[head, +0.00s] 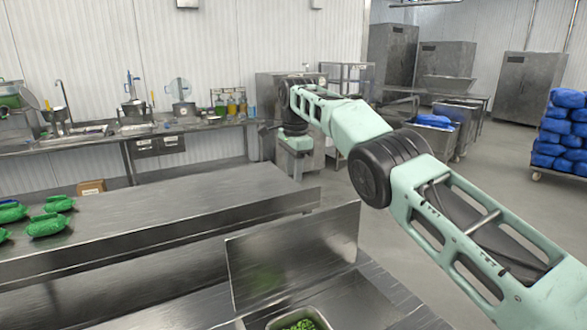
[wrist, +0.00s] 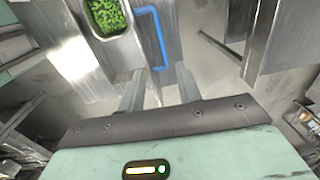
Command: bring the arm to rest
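My arm reaches from the lower right of the head view, raised over the steel tables. Its hand end shows near the middle of that view, and the fingers cannot be made out there. In the wrist view the two grey fingers of my gripper (wrist: 160,88) stand apart with nothing between their tips. A blue bent bar (wrist: 162,42) shows beyond the fingertips in the wrist view, apart from them as far as I can tell.
A steel pan (head: 258,324) of green pieces sits at the bottom of the head view beside an upright steel panel (head: 292,258). Green bags (head: 48,225) lie on the left table (head: 165,210). Blue sacks (head: 563,135) are stacked at right. Grey floor lies open between.

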